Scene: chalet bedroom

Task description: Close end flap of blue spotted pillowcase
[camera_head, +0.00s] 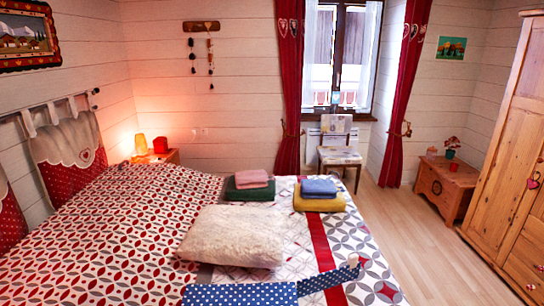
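The blue pillowcase with white spots (240,294) lies on the bed at the bottom edge of the view, partly cut off by the frame. A narrow strip of the same spotted blue cloth (328,279) sticks out from its right end, slanting up to the right across the bedspread. A small pale piece (353,260) is at the strip's far tip; I cannot tell what it is. A cream, fluffy pillow (232,236) lies just beyond the pillowcase, and a little blue shows at its lower left edge. Neither of my grippers is in view.
The bed's patterned red, white and grey cover (90,240) surrounds the pillowcase. Folded pink (251,179) and green (250,193) cloths, and blue (319,187) and yellow (318,203) ones, are stacked beyond the pillow. Open wooden floor (425,240) lies right, before a wardrobe (510,165).

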